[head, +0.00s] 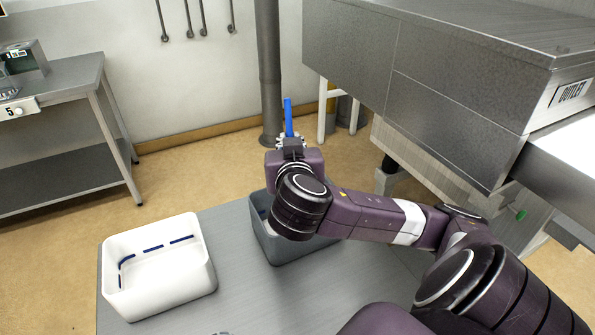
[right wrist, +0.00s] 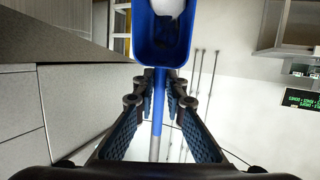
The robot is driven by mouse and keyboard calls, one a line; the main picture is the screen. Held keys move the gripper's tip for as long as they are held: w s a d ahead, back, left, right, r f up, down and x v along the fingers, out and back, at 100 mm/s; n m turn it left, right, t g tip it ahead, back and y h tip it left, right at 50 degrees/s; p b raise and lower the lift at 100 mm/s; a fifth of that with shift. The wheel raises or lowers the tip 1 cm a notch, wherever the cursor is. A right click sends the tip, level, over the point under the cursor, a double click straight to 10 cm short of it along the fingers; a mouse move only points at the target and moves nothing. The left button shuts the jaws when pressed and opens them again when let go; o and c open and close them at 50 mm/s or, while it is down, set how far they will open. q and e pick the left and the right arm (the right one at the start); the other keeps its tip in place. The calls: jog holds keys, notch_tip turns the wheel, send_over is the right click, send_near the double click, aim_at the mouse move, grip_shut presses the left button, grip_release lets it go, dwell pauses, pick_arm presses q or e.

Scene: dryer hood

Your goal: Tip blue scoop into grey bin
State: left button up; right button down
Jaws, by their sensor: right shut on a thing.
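My right gripper (head: 290,142) is shut on the blue scoop (head: 288,116), held up above the far side of the grey bin (head: 283,256). My forearm and wrist hide much of the bin and its inside. In the right wrist view the fingers (right wrist: 160,90) close on the blue handle. The scoop's bowl (right wrist: 162,52) lies beyond them, with something white in it at the top edge of the picture. I cannot tell whether the scoop is tilted. My left gripper is not in view.
A white bin (head: 157,298) with blue dashes inside stands left of the grey bin on the grey table (head: 235,300). A large metal hood (head: 450,80) is at the upper right. A vertical pipe (head: 268,70) stands behind the scoop. A shelf bench (head: 60,80) is at the left.

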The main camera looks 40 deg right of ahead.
aim_at(287, 128)
jog(key=shift+b, duration=0.35)
jog(key=shift+w+d+r, duration=0.15)
jog(key=shift+r, duration=0.1)
jog(key=w+g+y+p, duration=0.1)
jog(key=p, duration=0.2)
jog(key=w+d+r+g+p, duration=0.1)
jog(key=p, duration=0.2)
jog(key=shift+w+d+r+y, duration=0.1)
jog(key=shift+w+r+y, duration=0.05)
jog(key=shift+y, duration=0.25)
jog(key=w+d+f+n+g+y+p, duration=0.1)
jog(key=w+d+f+g+y+p, duration=0.4)
jog(key=w+f+g, duration=0.5)
jog(key=shift+w+d+f+n+g+y, duration=0.3)
jog(key=shift+w+d+f+n+y, duration=0.15)
jog(key=shift+w+f, duration=0.45)
dwell(0.5)
